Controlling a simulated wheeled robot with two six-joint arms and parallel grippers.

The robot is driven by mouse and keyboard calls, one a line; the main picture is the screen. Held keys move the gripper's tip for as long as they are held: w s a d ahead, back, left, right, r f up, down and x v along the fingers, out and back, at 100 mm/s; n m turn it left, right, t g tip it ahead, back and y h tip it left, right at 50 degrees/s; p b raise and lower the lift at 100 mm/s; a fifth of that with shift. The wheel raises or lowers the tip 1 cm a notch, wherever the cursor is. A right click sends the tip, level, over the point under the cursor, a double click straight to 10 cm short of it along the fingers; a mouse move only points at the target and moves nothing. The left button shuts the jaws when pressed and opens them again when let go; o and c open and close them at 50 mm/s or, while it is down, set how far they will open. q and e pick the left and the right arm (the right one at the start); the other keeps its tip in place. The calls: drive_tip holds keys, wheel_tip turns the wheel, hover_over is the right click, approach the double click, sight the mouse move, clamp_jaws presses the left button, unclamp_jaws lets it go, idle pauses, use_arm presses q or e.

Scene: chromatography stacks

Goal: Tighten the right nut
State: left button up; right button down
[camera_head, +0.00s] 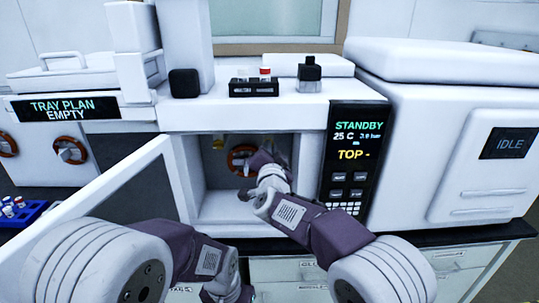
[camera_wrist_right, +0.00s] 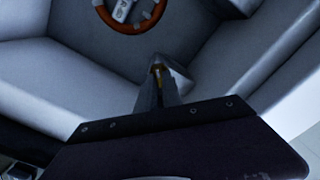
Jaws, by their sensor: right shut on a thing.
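My right gripper (camera_wrist_right: 157,80) is inside the open compartment (camera_head: 213,205) in the middle of the bench unit. In the head view my right wrist covers that spot. An orange-red ring with a grey centre (camera_head: 237,158) is on the back wall, just beyond and left of the gripper; it also shows at the top of the wrist view (camera_wrist_right: 152,20).
The white compartment door (camera_head: 130,192) stands open on the left. A dark control panel (camera_head: 354,150) reading STANDBY and TOP borders the opening on the right. A small yellow item (camera_head: 218,143) is at the compartment's upper left. A black vial rack (camera_head: 254,88) stands on top.

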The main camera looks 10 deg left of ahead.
drive_tip(key=m+b, duration=0.2)
drive_tip(key=m, duration=0.2)
drive_tip(key=m+b, duration=0.2)
drive_tip(key=m, duration=0.2)
drive_tip(key=shift+f+m+b, duration=0.2)
drive_tip(key=shift+m+b, duration=0.1)
drive_tip(key=shift+m, duration=0.3)
drive_tip(key=c, duration=1.5)
unclamp_jaws()
drive_tip(key=shift+d, duration=0.1)
drive_tip(key=shift+s, duration=0.1)
drive_tip(key=b+v, duration=0.1)
drive_tip(key=v, duration=0.8)
